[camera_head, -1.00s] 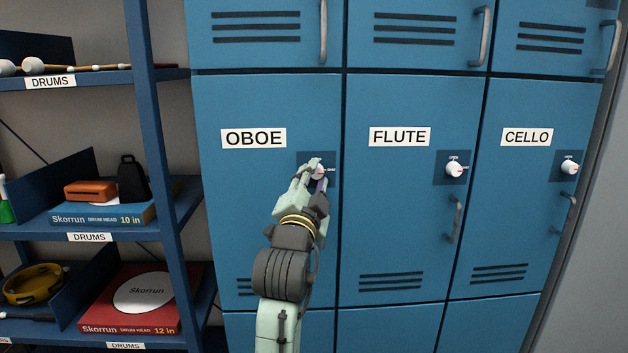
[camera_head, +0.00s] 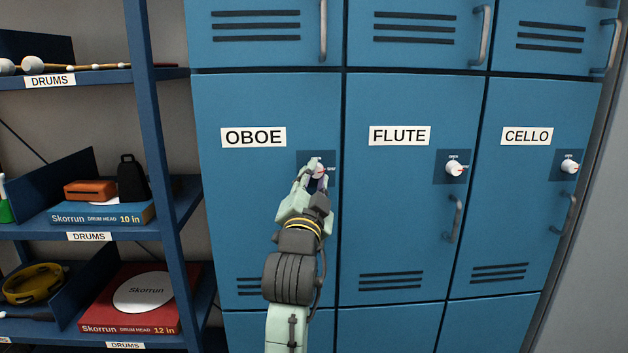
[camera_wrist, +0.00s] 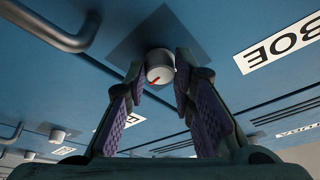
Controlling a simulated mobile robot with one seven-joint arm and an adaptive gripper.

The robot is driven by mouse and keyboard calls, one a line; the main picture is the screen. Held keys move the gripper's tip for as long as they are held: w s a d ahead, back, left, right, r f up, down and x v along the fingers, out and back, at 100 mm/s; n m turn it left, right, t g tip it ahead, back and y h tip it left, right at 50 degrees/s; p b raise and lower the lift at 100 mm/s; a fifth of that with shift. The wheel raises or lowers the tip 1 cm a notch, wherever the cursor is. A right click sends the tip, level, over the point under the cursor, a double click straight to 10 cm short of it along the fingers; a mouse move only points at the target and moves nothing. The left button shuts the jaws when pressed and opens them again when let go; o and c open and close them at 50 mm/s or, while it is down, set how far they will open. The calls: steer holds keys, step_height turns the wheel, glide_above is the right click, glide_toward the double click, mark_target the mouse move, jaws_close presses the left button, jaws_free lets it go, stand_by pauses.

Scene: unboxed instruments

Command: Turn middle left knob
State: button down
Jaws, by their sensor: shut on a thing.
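The middle left knob (camera_head: 318,168) is a small white knob on a dark square plate on the locker door labelled OBOE. My gripper (camera_head: 315,175) reaches up to it from below and partly hides it. In the wrist view the knob (camera_wrist: 160,67) sits between the two fingertips, with a red mark on its face pointing to the lower left. My gripper (camera_wrist: 160,75) is shut on the knob there. The OBOE label (camera_wrist: 281,46) shows at the right of that view.
The FLUTE door's knob (camera_head: 454,168) and handle (camera_head: 454,219) are to the right, then the CELLO door's knob (camera_head: 569,167). An open shelf (camera_head: 170,243) with drum items stands at the left. The space before the doors is clear.

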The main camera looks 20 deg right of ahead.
steer(key=n, duration=0.2)
steer(key=n+t+y, duration=0.1)
steer(key=n, duration=0.1)
steer(key=n+y, duration=0.1)
steer(key=n, duration=0.1)
steer(key=shift+s+d+f+t, duration=0.1)
steer(key=shift+d+t, duration=0.15)
steer(key=shift+t, duration=0.05)
steer(key=n+y, duration=0.1)
steer(key=n, duration=0.1)
steer(key=n+t+y+b, duration=0.1)
steer(key=n, duration=0.2)
steer(key=shift+d+y, duration=0.15)
steer(key=shift+y, duration=0.15)
steer(key=n+y+b, duration=0.1)
steer(key=n+y, duration=0.1)
steer(key=n, duration=0.3)
steer(key=shift+d, duration=0.15)
steer(key=shift+s+n+g+y+b, duration=0.15)
steer(key=shift+n+y+b, duration=0.4)
steer(key=shift+n, duration=0.8)
steer(key=shift+w+n+g+y+b, duration=0.1)
steer(key=shift+n+g+y+b, duration=0.1)
steer(key=shift+n+y, duration=0.85)
steer(key=shift+n+h, duration=0.3)
steer(key=shift+n, duration=0.3)
steer(key=c, duration=1.3)
jaws_free()
steer(key=shift+c, duration=0.2)
steer(key=shift+s, duration=0.1)
